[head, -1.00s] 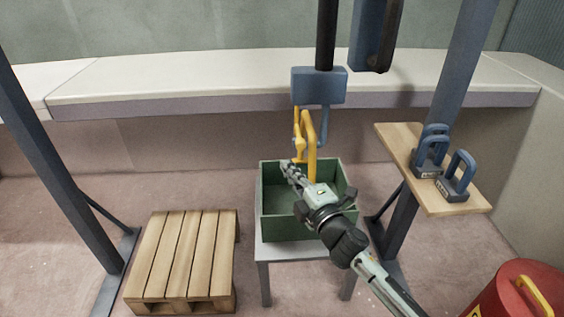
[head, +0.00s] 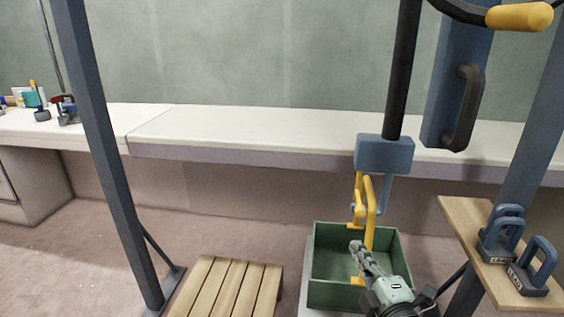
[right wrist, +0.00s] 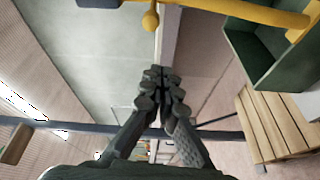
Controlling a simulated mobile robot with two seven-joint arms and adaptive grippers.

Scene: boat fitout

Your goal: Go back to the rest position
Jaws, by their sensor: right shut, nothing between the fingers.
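My right gripper (head: 356,246) is in front of the green crate (head: 319,297) in the head view, its arm coming in from the bottom. Its fingers are together and hold nothing; they also meet in the right wrist view (right wrist: 160,73). A yellow hook-like frame (head: 371,210) hangs from a blue block (head: 384,154) on a black pole, just behind the fingertips in the picture. I cannot tell if they touch. A small yellow part (head: 357,281) shows beside the fingers; what it belongs to is partly hidden. My left gripper is not in view.
The crate stands on a grey stand. A wooden pallet (head: 230,292) lies left of it, by a dark post (head: 103,160). At right, a wooden shelf (head: 463,226) holds blue shackle-like pieces (head: 536,265). A long white counter (head: 250,122) runs behind.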

